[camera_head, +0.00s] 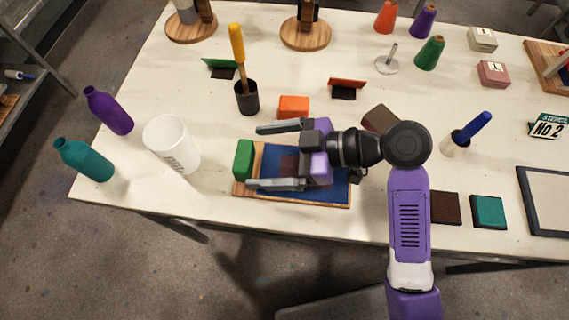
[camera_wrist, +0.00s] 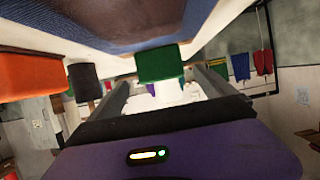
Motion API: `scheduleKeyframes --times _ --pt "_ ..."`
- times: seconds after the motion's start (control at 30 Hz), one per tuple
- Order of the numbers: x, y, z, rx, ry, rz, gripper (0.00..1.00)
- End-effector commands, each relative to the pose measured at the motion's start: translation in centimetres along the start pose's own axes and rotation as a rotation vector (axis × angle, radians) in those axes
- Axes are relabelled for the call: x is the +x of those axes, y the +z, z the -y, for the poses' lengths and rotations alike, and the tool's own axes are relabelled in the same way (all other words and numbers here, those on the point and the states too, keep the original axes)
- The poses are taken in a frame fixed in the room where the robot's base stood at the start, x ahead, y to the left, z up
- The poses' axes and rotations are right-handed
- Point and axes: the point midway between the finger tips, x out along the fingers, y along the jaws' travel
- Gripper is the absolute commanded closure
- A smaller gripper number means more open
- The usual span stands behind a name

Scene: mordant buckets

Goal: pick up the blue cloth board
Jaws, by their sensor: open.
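The blue cloth board (camera_head: 333,190) lies flat near the table's front edge, a blue panel with a wooden border. It also shows large at the top of the wrist view (camera_wrist: 130,15). A green block (camera_head: 243,160) sits at its left end; in the wrist view the green block (camera_wrist: 161,63) appears between the fingers. My gripper (camera_head: 258,156) is open and reaches leftward over the board, hiding part of it. Its fingers point toward the green block and hold nothing. In the wrist view, my gripper (camera_wrist: 162,82) also looks empty. I cannot tell its exact height above the board.
An orange block (camera_head: 294,106) and a brown block (camera_head: 380,118) lie behind the board. A white bucket (camera_head: 172,144) and teal bottle (camera_head: 84,160) stand to the left. Dark (camera_head: 445,207) and teal (camera_head: 488,212) squares lie to the right. The table's front edge is close.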

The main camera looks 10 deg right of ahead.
Motion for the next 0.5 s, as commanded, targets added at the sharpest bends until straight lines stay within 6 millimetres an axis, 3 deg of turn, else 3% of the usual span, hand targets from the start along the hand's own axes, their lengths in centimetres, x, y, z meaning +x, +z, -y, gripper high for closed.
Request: scheduleKeyframes --times 0.23,0.5 --pt "3.3 -0.2 0.2 0.002 -0.004 0.0 0.06" --pt "3.9 -0.1 0.1 0.001 0.0 0.0 0.06"
